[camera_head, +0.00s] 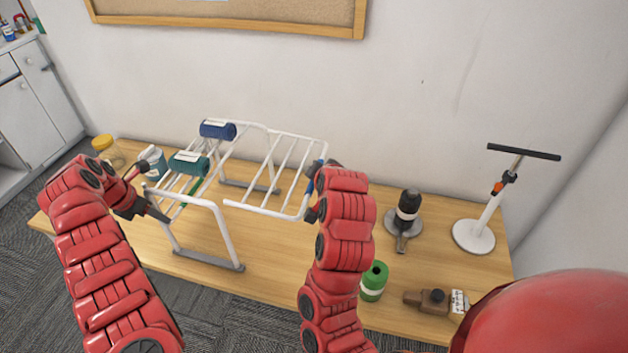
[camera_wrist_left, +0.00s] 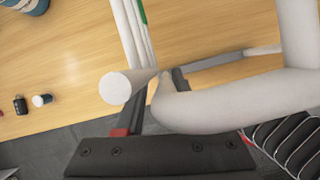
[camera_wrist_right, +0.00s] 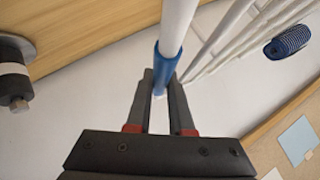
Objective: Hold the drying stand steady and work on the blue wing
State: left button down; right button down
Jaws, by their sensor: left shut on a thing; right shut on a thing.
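The white drying stand (camera_head: 222,228) stands upright on the wooden table, with its rails facing up. Its blue wing (camera_head: 290,172) is the barred panel on the right, marked by a blue sleeve that shows in the right wrist view (camera_wrist_right: 164,72). My left gripper (camera_head: 160,212) is shut on the stand's white tube at the left front; the tube also shows between its fingers in the left wrist view (camera_wrist_left: 160,88). My right gripper (camera_head: 316,190) is shut on the wing's outer tube at the blue sleeve, partly hidden by my arm. A green-marked part (camera_head: 190,190) lies on the stand's left side.
A blue roll (camera_head: 217,129) and a teal roll (camera_head: 188,164) rest on the stand.

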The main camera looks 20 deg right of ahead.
jog(key=shift+a+r, duration=0.1)
jog(key=shift+r, duration=0.35)
jog(key=c, duration=1.1)
grip_release()
jog(key=shift+r, duration=0.1)
jog(key=shift+r, duration=0.35)
notch_tip(320, 180, up, 9)
jog(key=shift+r, duration=0.1)
